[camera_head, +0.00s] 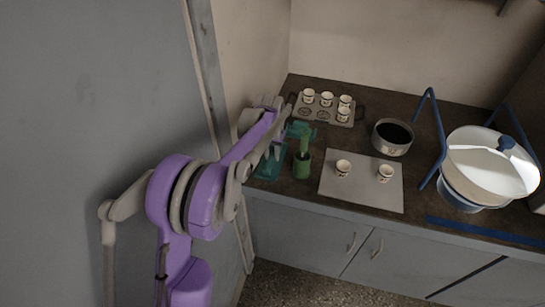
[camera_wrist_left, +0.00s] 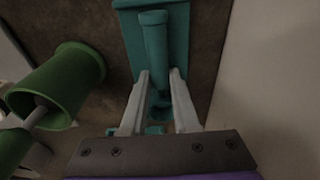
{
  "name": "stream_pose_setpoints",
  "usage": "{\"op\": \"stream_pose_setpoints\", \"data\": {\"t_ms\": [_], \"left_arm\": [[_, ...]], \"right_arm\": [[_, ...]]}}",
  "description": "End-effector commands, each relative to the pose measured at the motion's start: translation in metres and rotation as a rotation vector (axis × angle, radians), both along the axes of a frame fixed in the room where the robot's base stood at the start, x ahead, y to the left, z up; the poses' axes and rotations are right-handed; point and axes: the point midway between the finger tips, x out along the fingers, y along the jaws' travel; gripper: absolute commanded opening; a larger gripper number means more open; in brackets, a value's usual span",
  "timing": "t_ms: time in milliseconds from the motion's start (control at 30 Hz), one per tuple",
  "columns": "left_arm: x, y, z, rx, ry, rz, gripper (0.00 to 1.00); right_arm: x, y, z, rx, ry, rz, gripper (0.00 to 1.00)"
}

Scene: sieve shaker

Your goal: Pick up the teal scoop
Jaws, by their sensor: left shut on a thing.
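The teal scoop (camera_wrist_left: 154,42) shows in the left wrist view, its handle running up from between my fingers over a flat teal piece (camera_wrist_left: 180,35). My left gripper (camera_wrist_left: 159,78) is shut on the scoop's handle, one pale finger on each side. The scoop's lower part is mostly hidden by the fingers and the gripper body. In the head view, teal parts (camera_head: 299,130) show beside my left arm at the counter's left end, and a teal tray (camera_head: 268,166) lies nearer the front edge. My right gripper is not in view.
A green cup (camera_head: 302,167) with a green-handled tool stands close right of the gripper. A wall bounds the left.

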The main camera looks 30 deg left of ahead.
Motion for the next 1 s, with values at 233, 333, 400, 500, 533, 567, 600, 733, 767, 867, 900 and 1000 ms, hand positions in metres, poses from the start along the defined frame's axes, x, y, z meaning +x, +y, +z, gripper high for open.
{"op": "stream_pose_setpoints", "data": {"t_ms": [233,333,400,500,533,567,600,733,767,867,900,1000], "left_arm": [[0.000,0.000,0.000,0.000,0.000,0.000,0.00],[0.000,0.000,0.001,0.000,0.000,0.000,0.00],[0.000,0.000,0.003,0.000,0.000,0.000,0.00],[0.000,0.000,0.015,0.000,0.000,0.000,0.00],[0.000,0.000,0.020,0.000,0.000,0.000,0.00],[0.000,0.000,0.026,0.000,0.000,0.000,0.00],[0.000,0.000,0.034,0.000,0.000,0.000,0.00],[0.000,0.000,0.061,0.000,0.000,0.000,0.00],[0.000,0.000,0.067,0.000,0.000,0.000,0.00],[0.000,0.000,0.083,0.000,0.000,0.000,0.00],[0.000,0.000,0.089,0.000,0.000,0.000,0.00],[0.000,0.000,0.097,0.000,0.000,0.000,0.00]], "right_arm": [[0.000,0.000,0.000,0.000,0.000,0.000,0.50],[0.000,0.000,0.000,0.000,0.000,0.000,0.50],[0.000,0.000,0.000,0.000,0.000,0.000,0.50],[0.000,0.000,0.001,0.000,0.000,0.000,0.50],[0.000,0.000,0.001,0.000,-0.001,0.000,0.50],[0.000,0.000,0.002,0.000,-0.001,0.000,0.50],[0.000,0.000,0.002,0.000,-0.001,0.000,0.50],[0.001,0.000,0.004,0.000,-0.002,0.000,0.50],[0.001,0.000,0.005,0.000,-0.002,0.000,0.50],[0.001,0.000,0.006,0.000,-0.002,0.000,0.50],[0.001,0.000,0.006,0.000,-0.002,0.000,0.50],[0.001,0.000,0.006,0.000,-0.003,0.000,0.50]]}}
